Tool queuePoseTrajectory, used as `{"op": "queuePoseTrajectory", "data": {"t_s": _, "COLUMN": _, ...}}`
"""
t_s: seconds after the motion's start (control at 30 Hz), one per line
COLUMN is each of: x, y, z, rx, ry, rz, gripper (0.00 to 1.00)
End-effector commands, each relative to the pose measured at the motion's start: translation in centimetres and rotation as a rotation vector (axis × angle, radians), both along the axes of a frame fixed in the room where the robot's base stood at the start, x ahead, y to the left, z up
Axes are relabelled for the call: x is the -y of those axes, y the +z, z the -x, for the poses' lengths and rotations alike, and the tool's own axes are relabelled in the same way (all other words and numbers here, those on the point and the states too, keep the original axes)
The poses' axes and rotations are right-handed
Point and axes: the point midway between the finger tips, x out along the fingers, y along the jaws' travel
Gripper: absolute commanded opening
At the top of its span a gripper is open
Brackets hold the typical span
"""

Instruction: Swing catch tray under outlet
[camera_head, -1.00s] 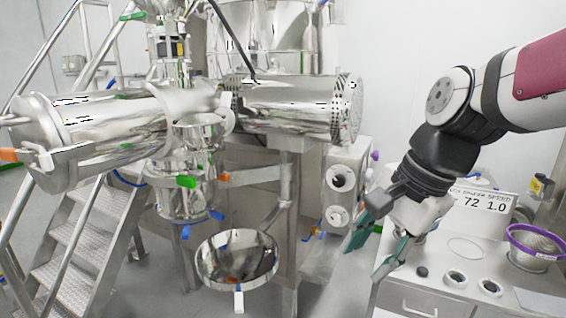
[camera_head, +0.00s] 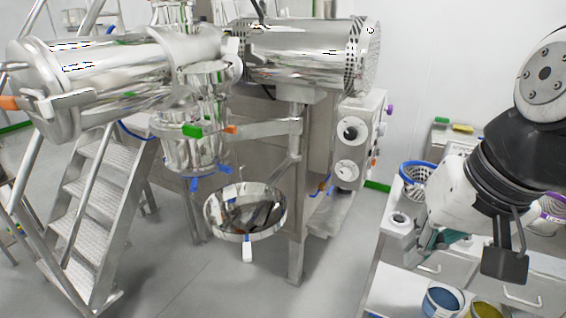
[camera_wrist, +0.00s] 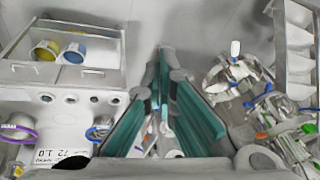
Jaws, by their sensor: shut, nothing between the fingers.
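The catch tray (camera_head: 213,222) is a round, shiny metal pan in the middle of the head view, with a white handle (camera_head: 247,250) at its front. It hangs on an arm from a steel post. The outlet seems to be the lower end of the upright steel cylinder (camera_head: 190,152); the tray sits lower and to its right, not squarely beneath. What seems to be the tray (camera_wrist: 232,80) shows right of the fingers in the wrist view. My gripper (camera_head: 432,240) is shut and empty, well right of the tray; its teal fingers (camera_wrist: 163,85) fill the wrist view's middle.
A bench (camera_head: 375,285) stands at right under my gripper, with a blue-rimmed basket (camera_head: 415,177) and blue (camera_head: 443,302) and yellow (camera_head: 486,311) containers. Metal stairs (camera_head: 95,210) stand at left. A control box (camera_head: 352,150) is right of the post. Floor before the tray is clear.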

Motion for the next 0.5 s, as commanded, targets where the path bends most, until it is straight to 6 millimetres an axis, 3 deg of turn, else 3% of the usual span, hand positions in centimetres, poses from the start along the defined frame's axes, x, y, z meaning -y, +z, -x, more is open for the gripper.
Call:
{"op": "queuePoseTrajectory", "data": {"t_s": 0.03, "x": -0.5, "y": -1.1, "z": -1.4, "rx": -0.051, "ry": -0.034, "rz": -0.041, "gripper": 0.00}}
{"op": "queuePoseTrajectory", "data": {"t_s": 0.5, "x": -5.8, "y": -8.4, "z": -11.3, "rx": -0.493, "ry": -0.390, "rz": -0.418, "gripper": 0.00}}
